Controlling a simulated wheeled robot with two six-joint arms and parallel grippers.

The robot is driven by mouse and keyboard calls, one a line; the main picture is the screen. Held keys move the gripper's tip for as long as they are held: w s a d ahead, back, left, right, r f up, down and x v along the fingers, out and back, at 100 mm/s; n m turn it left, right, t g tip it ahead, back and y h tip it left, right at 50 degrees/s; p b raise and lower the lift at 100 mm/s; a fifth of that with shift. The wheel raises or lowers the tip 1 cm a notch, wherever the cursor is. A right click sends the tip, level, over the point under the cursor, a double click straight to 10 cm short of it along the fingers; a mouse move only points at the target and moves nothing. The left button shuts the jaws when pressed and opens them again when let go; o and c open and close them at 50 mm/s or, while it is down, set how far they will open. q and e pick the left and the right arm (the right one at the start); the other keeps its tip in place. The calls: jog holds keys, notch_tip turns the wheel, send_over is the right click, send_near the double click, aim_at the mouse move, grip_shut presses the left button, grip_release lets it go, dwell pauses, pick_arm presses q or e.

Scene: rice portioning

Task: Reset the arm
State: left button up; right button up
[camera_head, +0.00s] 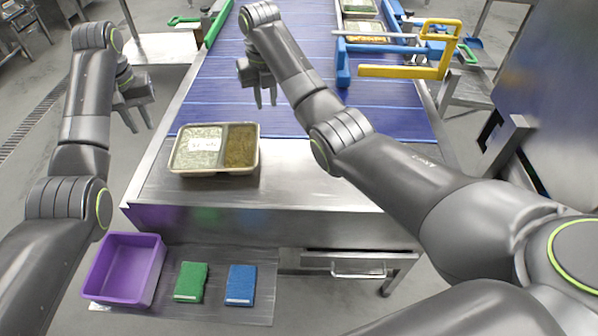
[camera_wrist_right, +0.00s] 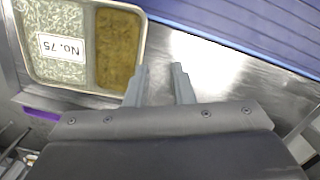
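My left gripper (camera_head: 136,118) hangs in the air to the left of the conveyor table, its two fingers apart with nothing between them. My right gripper (camera_head: 265,98) hangs over the blue belt, beyond and a little right of the food tray; in the right wrist view its fingers (camera_wrist_right: 159,86) are apart and empty. The two-part food tray (camera_head: 216,172) lies flat on the steel table end, rice with a white label on the left and brown food on the right. In the right wrist view the tray (camera_wrist_right: 143,45) is at upper left, its label reading "No. 75", apart from the fingers.
A purple bin (camera_head: 125,268), a green pad (camera_head: 190,282) and a blue pad (camera_head: 240,285) sit on a lower shelf in front. A yellow and blue frame (camera_head: 405,71) spans the belt's right side. More trays (camera_head: 364,27) stand far back.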

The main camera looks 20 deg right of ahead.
jog(key=shift+r, duration=0.75)
